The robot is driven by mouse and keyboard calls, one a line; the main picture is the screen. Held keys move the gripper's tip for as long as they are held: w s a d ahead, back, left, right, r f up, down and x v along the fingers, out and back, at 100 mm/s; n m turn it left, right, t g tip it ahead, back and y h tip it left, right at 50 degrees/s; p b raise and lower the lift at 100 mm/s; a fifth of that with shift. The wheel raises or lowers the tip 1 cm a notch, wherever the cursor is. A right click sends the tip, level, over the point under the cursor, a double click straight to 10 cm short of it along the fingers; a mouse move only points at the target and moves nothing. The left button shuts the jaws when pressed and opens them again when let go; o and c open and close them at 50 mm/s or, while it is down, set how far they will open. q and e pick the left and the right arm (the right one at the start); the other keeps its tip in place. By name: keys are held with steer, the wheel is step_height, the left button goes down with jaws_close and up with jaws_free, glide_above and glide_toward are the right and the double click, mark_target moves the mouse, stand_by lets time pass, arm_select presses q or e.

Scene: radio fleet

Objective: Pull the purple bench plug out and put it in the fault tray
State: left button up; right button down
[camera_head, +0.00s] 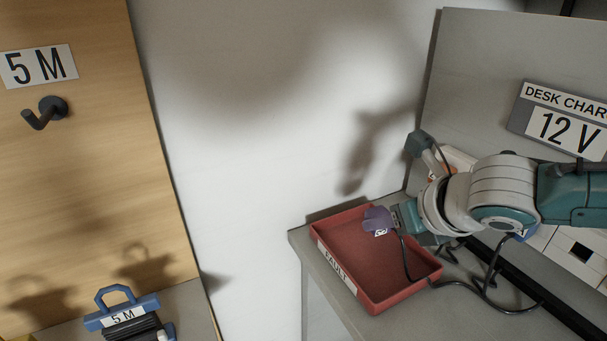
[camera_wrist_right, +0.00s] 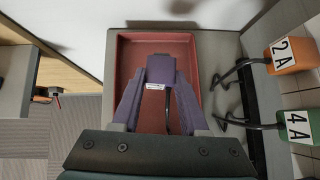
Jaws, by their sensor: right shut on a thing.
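The purple bench plug (camera_head: 378,219) is held by my right gripper (camera_head: 396,219) above the red fault tray (camera_head: 338,275). In the right wrist view the plug (camera_wrist_right: 161,70) sits between the two fingertips of the right gripper (camera_wrist_right: 158,88), over the tray (camera_wrist_right: 123,60). The tray's label reads FAULT. A black cord hangs from the plug, passes over the tray and runs off across the bench. The tray looks empty apart from the cord. My left gripper is not in view.
The grey bench (camera_head: 330,314) ends just left of the tray. A 12 V sign (camera_head: 565,128) is on the back panel. A blue 5 M holder (camera_head: 122,312) stands at lower left.

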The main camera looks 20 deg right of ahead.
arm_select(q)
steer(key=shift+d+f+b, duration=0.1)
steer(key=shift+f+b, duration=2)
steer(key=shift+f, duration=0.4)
arm_select(e)
steer(key=shift+f, duration=3.1)
steer(key=shift+c, duration=1.8)
jaws_free()
steer(key=p+v, duration=0.3)
steer(key=v, duration=0.5)
steer(key=shift+s+r+p, duration=0.25)
steer(key=shift+p, duration=0.15)
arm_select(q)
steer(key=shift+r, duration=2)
arm_select(e)
steer(key=shift+s+r, duration=0.4)
steer(key=shift+s, duration=0.05)
